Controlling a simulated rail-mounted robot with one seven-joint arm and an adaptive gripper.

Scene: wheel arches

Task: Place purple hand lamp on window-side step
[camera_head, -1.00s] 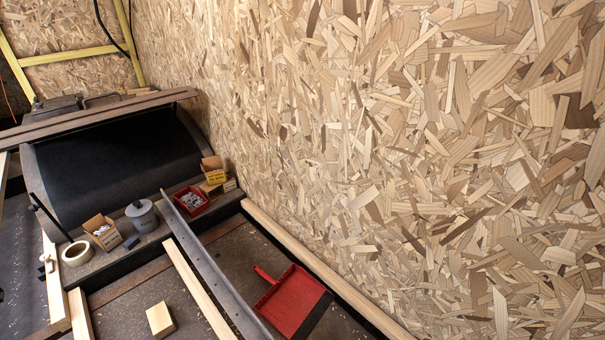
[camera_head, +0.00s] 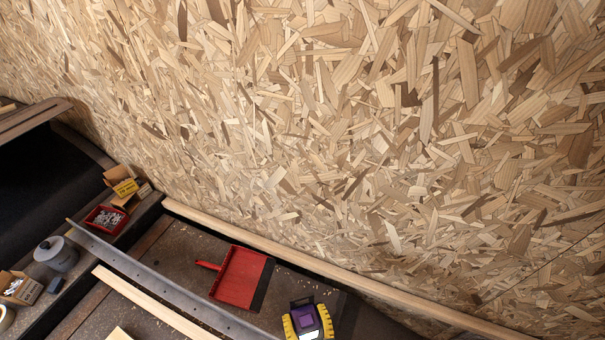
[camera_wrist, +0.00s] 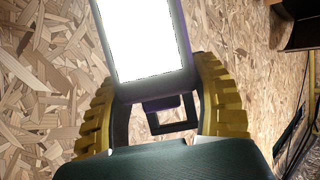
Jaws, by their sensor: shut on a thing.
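The purple hand lamp (camera_head: 306,320) is at the bottom edge of the head view, between the yellow-padded fingers of my gripper (camera_head: 307,325). In the wrist view the lamp (camera_wrist: 146,40) shows a bright white lit panel with a purple rim and a dark bracket below it. My gripper (camera_wrist: 155,110) is shut on the lamp, with one yellow finger on each side. The lamp appears held over the floor area, right of the red dustpan. A dark step (camera_head: 84,255) with small items runs beside the black arch at left. I cannot tell whether it is the window-side step.
A red dustpan (camera_head: 240,277) lies on the floor by a grey metal rail (camera_head: 150,281). A red tray of small parts (camera_head: 106,219), a yellow-labelled box (camera_head: 125,187), a grey canister (camera_head: 55,254) and an open carton (camera_head: 20,288) crowd the step. A chipboard wall (camera_head: 350,130) rises behind.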

